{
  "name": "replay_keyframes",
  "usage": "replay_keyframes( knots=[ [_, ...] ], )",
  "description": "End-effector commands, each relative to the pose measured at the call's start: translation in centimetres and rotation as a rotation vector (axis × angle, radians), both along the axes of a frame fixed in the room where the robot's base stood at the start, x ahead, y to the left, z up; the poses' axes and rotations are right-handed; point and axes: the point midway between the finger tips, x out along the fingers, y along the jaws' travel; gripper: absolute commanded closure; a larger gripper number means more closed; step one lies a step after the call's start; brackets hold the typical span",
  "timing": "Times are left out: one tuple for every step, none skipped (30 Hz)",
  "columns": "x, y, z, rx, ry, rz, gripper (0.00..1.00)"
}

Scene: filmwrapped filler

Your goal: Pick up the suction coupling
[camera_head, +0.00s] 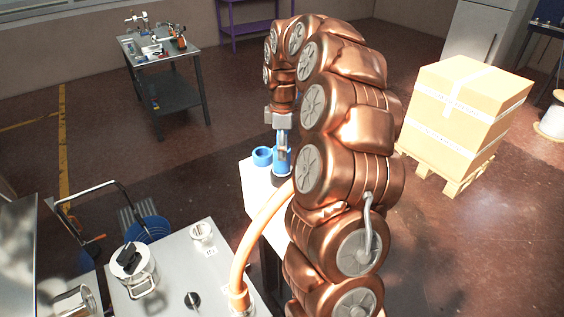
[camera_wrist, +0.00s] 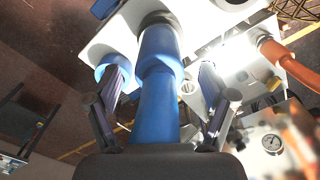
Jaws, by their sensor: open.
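A blue stepped cylinder, which looks like the suction coupling (camera_wrist: 158,95), stands between my gripper's fingers in the wrist view. In the head view the blue piece (camera_head: 282,158) is upright on a pale worktop (camera_head: 258,190), with a dark part at its foot. My gripper (camera_head: 281,146) is right above and around its top. In the wrist view my gripper (camera_wrist: 162,85) is open, with one finger on each side of the cylinder and visible gaps to it. The cylinder's near end is hidden by the gripper body.
A short blue ring (camera_head: 262,156) stands close left of the coupling. An orange hose (camera_head: 258,232) curves up from a nearby grey bench (camera_head: 185,265), which holds a lidded metal pot (camera_head: 135,268). A boxed pallet (camera_head: 465,115) stands right. Open floor lies behind.

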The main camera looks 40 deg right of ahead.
Motion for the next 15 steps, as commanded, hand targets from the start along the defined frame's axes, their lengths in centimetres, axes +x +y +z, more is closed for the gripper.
replay_keyframes(
  knots=[
    [0.0,0.0,-0.1,0.001,0.002,0.000,0.17],
    [0.0,0.0,-0.2,0.001,0.002,0.000,0.17],
    [0.0,0.1,-0.5,0.002,0.004,0.000,0.17],
    [-0.1,0.1,-0.7,0.002,0.006,0.001,0.17],
    [-0.1,0.1,-0.9,0.003,0.007,0.001,0.17],
    [-0.1,0.2,-1.3,0.004,0.007,0.001,0.17],
    [0.0,0.2,-1.6,0.003,0.007,0.002,0.17],
    [0.1,0.2,-2.0,0.002,0.006,0.002,0.17],
    [0.1,0.2,-2.4,0.003,0.007,0.001,0.17],
    [0.1,0.2,-2.8,0.003,0.007,0.001,0.17],
    [0.1,0.2,-3.2,0.002,0.006,0.000,0.17],
    [0.2,0.1,-3.8,0.002,0.004,-0.001,0.17],
    [0.2,0.1,-4.2,0.002,0.004,-0.001,0.17],
    [0.1,0.1,-4.5,0.002,0.004,-0.001,0.17],
    [0.1,0.2,-4.8,0.002,0.004,0.000,0.17]
  ],
)
